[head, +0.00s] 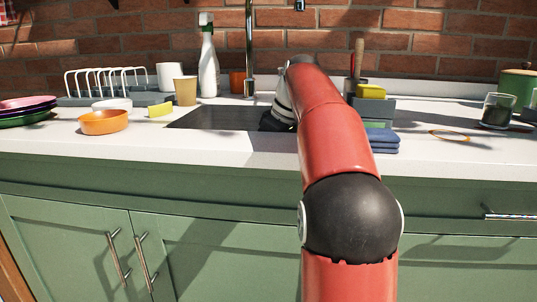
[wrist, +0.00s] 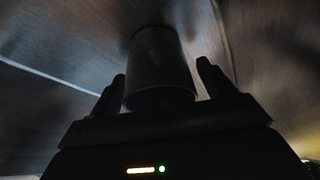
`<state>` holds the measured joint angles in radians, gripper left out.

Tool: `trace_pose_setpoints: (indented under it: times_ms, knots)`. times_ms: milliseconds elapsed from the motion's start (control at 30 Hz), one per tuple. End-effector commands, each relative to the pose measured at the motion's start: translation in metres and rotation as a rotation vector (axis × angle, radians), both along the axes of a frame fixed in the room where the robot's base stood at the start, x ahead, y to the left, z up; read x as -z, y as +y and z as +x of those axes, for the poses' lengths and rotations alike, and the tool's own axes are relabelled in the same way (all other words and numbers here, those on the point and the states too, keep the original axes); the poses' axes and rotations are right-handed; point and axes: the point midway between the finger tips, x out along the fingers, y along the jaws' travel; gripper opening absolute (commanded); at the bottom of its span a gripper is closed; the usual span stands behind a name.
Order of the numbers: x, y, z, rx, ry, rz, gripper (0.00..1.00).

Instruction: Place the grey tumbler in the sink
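The grey tumbler (wrist: 158,75) shows dark in the wrist view, between the two fingers of my gripper (wrist: 162,68). A gap shows between the right finger and the tumbler; the left finger is very close to its side. The fingers look open around it. Dim brushed-metal sink walls surround both in the wrist view. In the head view the sink (head: 215,119) is a dark basin in the white counter. My gripper reaches down into its right part, and the tumbler is hidden there. Whether the tumbler rests on the sink floor is hard to tell in the dark.
Left of the sink are an orange bowl (head: 103,122), a yellow sponge (head: 160,109), a tan cup (head: 185,91) and a dish rack (head: 105,88). A spray bottle (head: 208,65) and the tap (head: 249,45) stand behind. A caddy (head: 374,106) and blue cloth (head: 383,140) are right.

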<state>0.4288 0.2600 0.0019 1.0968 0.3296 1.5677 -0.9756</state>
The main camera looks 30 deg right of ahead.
Motion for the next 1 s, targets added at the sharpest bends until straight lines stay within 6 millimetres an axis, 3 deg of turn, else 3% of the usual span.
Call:
trace_pose_setpoints:
  times_ms: [267,700,1000]
  knots:
    - [-0.006,0.000,-0.001,0.000,0.000,0.000,0.81]
    - [-0.087,-0.019,-0.027,0.002,-0.002,-0.001,0.81]
    - [-0.114,-0.026,-0.038,0.001,0.000,0.000,0.81]
